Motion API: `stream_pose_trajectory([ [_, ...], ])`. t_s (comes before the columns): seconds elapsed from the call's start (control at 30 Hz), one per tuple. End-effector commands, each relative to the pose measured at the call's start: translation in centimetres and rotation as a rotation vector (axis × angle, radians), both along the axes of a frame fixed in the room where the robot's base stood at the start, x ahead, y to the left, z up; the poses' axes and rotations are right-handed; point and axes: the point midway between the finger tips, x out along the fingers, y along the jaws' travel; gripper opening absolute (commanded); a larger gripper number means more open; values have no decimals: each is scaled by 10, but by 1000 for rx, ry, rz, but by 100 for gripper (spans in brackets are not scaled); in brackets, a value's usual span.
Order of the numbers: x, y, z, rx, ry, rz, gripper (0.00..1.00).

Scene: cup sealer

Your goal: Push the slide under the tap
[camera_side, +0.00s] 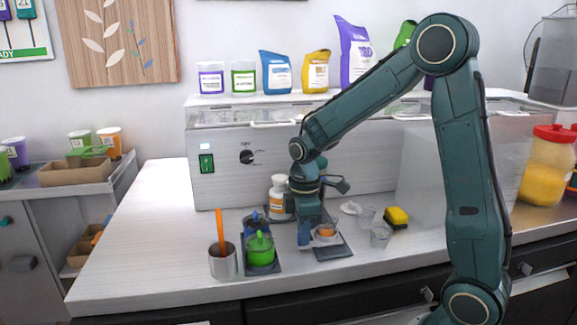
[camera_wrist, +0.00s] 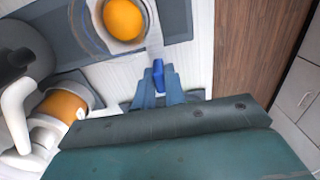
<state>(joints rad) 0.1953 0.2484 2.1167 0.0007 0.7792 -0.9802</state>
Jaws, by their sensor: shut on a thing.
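A dark flat slide (camera_side: 342,250) lies on the counter, and a clear cup (camera_side: 325,236) with something orange in it stands on it. In the wrist view the slide (camera_wrist: 178,18) runs across the top, with the cup (camera_wrist: 93,12) holding a round orange thing on it. My gripper (camera_side: 304,243) is low at the slide's left side. In the wrist view my gripper (camera_wrist: 158,78) is shut on a small blue piece (camera_wrist: 158,74) beside the slide; I cannot tell whether this piece joins it. No tap can be made out clearly.
A white bottle with an orange band (camera_side: 280,198) stands behind my gripper. Clear cups (camera_side: 380,238) and a yellow sponge (camera_side: 397,217) are to the right.

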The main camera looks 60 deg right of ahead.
Motion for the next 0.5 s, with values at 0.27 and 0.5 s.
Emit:
stream_pose_trajectory([
  [0.27,10,-9,1,-1,-6,1,0],
  [0.5,10,-9,1,0,-7,1,29],
])
